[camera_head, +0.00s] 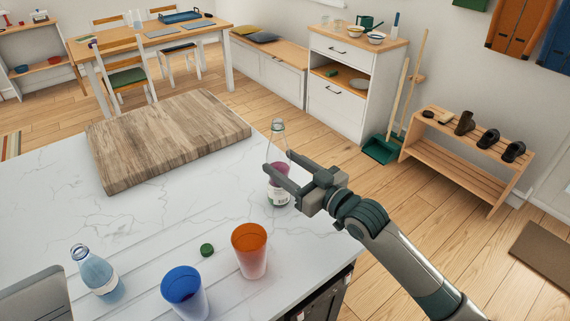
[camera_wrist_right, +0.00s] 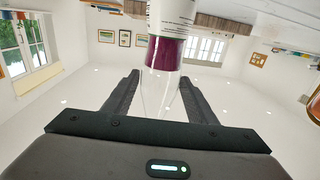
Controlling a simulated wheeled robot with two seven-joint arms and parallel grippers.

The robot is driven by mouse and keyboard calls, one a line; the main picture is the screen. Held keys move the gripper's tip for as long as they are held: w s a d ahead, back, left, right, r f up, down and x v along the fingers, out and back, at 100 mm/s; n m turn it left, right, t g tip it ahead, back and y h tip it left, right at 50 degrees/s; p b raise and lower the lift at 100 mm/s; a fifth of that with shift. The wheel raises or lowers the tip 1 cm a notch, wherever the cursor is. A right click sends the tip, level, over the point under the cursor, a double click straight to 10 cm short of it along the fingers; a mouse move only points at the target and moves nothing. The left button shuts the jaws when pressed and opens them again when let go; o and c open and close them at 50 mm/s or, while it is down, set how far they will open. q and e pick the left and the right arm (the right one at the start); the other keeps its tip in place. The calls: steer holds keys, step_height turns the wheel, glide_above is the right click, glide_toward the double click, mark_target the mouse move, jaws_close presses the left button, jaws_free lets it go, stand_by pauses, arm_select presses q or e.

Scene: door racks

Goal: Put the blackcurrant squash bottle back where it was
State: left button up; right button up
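The blackcurrant squash bottle (camera_head: 278,188) is a clear bottle with dark purple contents and a pale label. It stands upright near the right edge of the white marble counter (camera_head: 190,222). My right gripper (camera_head: 273,174) is open at its upper part, with one finger on either side. In the right wrist view, the bottle (camera_wrist_right: 168,52) appears between the finger tips (camera_wrist_right: 160,78). A gap shows on its left side; its right side looks very close to the other finger. A dark green cap (camera_head: 207,250) lies on the counter. My left gripper is out of view.
An orange cup (camera_head: 250,252), a blue cup (camera_head: 184,293) and a clear bottle with pale blue contents (camera_head: 98,275) stand along the counter's front. A thick wooden board (camera_head: 165,140) lies behind. Bare marble lies between board and cups.

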steer(key=shift+o, duration=0.3)
steer(key=shift+r, duration=0.2)
steer(key=shift+s+d+f, duration=0.15)
steer(key=shift+s+d, duration=0.25)
arm_select(q)
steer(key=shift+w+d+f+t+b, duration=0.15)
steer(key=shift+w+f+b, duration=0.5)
steer(key=shift+b, duration=0.15)
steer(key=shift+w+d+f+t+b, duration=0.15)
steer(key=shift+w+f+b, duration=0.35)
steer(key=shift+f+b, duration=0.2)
arm_select(e)
steer(key=v, duration=1)
steer(key=shift+s+d, duration=0.3)
